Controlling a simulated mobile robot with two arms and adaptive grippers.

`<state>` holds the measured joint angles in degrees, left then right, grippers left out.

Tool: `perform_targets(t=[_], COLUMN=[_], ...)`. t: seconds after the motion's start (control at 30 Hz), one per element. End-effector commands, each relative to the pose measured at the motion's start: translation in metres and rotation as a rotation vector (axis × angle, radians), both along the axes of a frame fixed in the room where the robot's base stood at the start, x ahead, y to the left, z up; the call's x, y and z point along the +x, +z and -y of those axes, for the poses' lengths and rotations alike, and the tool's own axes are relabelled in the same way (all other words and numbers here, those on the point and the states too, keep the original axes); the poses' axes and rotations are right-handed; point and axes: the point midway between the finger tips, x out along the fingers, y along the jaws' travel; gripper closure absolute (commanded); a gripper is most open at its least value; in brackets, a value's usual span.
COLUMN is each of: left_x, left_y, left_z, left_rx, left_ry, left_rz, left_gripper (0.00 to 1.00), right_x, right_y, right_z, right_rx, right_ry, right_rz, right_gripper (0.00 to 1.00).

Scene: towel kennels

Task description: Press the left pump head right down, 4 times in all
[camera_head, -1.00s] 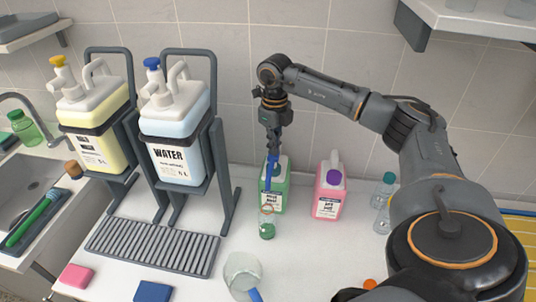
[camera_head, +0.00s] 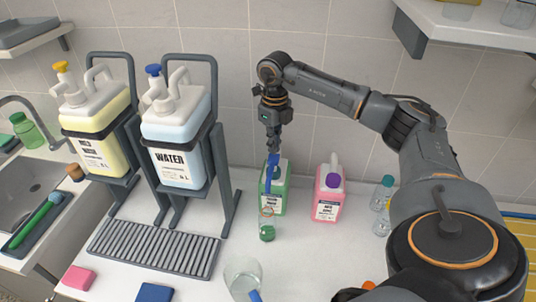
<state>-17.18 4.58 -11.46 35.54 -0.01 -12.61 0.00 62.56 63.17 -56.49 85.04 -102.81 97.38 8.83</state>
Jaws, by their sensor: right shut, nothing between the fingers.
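A green bottle (camera_head: 276,201) with a blue pump head (camera_head: 272,165) stands on the white counter, left of a pink bottle (camera_head: 328,206) with a purple cap (camera_head: 333,181). My right gripper (camera_head: 273,151) points straight down over the blue pump head, fingers shut and empty. Its tips are at or just above the head; I cannot tell whether they touch. A small clear container (camera_head: 267,232) with green liquid stands in front of the green bottle, below the blue spout. My left gripper is not in view.
Two large jugs with pumps, one yellow (camera_head: 114,148) and one marked WATER (camera_head: 183,131), sit in grey stands at left. A slatted drip tray (camera_head: 155,248), a glass beaker (camera_head: 243,272), and pink (camera_head: 78,277) and blue (camera_head: 154,292) sponges lie in front. Small bottles (camera_head: 383,193) stand right.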

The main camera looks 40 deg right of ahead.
Motion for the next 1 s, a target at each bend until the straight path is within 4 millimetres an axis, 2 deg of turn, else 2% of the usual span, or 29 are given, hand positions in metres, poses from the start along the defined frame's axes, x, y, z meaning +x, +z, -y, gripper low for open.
perform_targets(t=[1.0], left_x=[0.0], left_y=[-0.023], left_z=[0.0], left_rx=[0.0], left_ry=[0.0], left_rz=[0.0], left_gripper=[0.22], right_x=[0.0], right_y=[-0.036], right_z=[0.0], right_rx=[0.0], right_ry=[0.0], right_rz=[-0.002], right_gripper=[1.0])
